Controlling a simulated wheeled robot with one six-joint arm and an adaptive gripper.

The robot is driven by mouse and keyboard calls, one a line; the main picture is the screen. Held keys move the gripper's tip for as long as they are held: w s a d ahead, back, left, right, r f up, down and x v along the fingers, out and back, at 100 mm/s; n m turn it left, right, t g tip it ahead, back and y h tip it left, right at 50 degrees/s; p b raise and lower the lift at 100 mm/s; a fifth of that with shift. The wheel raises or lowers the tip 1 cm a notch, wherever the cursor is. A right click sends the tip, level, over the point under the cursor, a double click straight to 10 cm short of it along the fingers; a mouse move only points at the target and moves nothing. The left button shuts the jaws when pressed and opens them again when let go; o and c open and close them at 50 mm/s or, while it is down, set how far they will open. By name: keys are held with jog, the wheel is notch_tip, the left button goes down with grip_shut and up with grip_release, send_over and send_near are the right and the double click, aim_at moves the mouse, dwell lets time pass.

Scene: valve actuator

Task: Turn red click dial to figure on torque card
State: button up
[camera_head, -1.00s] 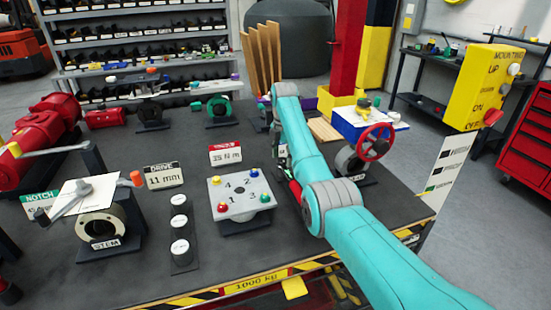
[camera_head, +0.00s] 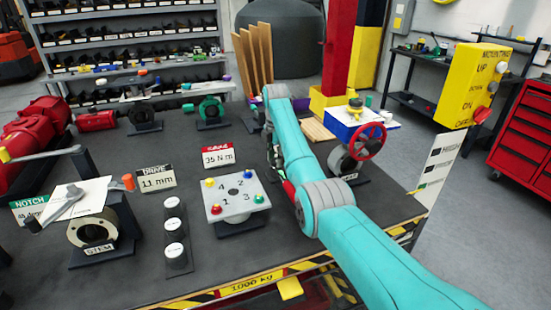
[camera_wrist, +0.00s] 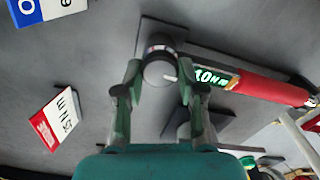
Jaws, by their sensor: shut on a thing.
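In the wrist view my gripper (camera_wrist: 158,88) is shut on a round grey-black dial (camera_wrist: 158,72) with a white mark on its face. The dial is at the end of a tool with a red handle (camera_wrist: 270,88). A lit green display (camera_wrist: 212,77) beside the dial shows "Nm" after a figure that looks like 10 or 40. The red-and-white torque card (camera_wrist: 56,119) lies left of my gripper; in the head view the card (camera_head: 218,156) reads 35 N m. There my arm hides the dial, and only part of the red handle (camera_head: 289,190) shows.
A plate with coloured knobs (camera_head: 237,203) stands left of my arm on the dark bench. A red handwheel valve (camera_head: 368,142) stands close on the right. The drive card (camera_head: 156,179) and several white-topped posts (camera_head: 173,230) are further left.

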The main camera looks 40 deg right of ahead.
jog(key=m, duration=0.7)
jog(key=shift+m, duration=0.3)
jog(key=m, duration=1.1)
jog(key=shift+d, duration=0.1)
jog(key=m, duration=0.3)
jog(key=shift+m, duration=0.3)
jog(key=m, duration=0.6)
jog(key=shift+m, duration=0.3)
